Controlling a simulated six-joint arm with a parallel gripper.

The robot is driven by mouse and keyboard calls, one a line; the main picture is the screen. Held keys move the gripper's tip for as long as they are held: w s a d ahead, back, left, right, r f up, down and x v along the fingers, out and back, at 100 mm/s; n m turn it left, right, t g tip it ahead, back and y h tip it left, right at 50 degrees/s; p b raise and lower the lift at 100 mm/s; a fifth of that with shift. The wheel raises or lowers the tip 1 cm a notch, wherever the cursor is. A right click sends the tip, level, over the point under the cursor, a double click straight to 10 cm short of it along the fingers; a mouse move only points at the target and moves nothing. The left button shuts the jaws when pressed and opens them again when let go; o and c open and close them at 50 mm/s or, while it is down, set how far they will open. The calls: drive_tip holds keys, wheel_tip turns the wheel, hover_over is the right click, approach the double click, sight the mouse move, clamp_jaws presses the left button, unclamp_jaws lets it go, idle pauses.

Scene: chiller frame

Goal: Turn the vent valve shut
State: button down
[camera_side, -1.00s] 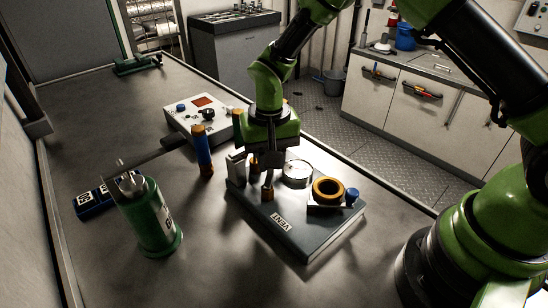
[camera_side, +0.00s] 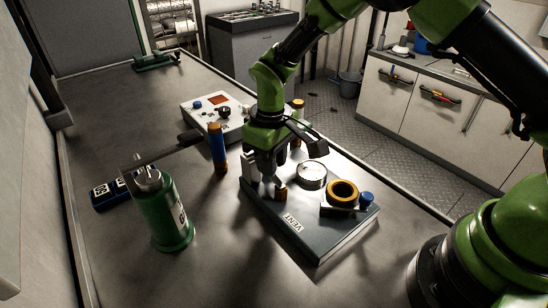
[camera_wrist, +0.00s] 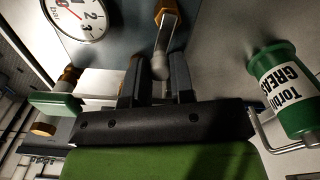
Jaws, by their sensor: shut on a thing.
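The vent valve has a brass-orange body (camera_side: 281,194) and a grey lever (camera_wrist: 162,45). It stands on the dark plate (camera_side: 318,246), behind the white VENT label (camera_side: 292,223). My gripper (camera_side: 267,188) reaches down to the valve from above. In the wrist view my gripper (camera_wrist: 158,78) has a finger on each side of the lever's rounded end and is shut on it. The orange valve body (camera_wrist: 166,12) shows beyond the fingertips. My fingers hide part of the lever in the side view.
A round gauge (camera_side: 311,175), a yellow ring (camera_side: 342,191) and a blue knob (camera_side: 367,198) sit on the plate right of my gripper. A blue cylinder (camera_side: 218,152) and a green grease canister (camera_side: 165,215) stand to the left. A control box (camera_side: 207,115) lies behind.

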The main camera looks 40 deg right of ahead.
drive_tip(key=shift+a+r+n, duration=0.1)
drive_tip(key=shift+a+n, duration=0.05)
drive_tip(key=shift+n, duration=0.15)
drive_tip(key=c, duration=1)
unclamp_jaws()
wheel_tip(320, 180, up, 10)
drive_tip(key=shift+f, duration=0.1)
drive_tip(key=s+d+r+m+t+y, duration=0.1)
drive_tip(key=s+d+r+m+t, duration=0.15)
drive_tip(key=s+r, duration=0.45)
drive_tip(key=s+d+r+m+t+y, duration=0.1)
drive_tip(key=s+d+r+m+t, duration=0.2)
drive_tip(key=s+r, duration=0.45)
drive_tip(key=s+d, duration=0.1)
drive_tip(key=s, duration=0.1)
drive_tip(key=s+m+t, duration=0.1)
drive_tip(key=s, duration=0.1)
drive_tip(key=s+d+m, duration=0.1)
drive_tip(key=s, duration=0.2)
drive_tip(key=shift+d+f+m+t, duration=0.25)
drive_tip(key=shift+d+f+t, duration=0.1)
drive_tip(key=shift+f, duration=0.05)
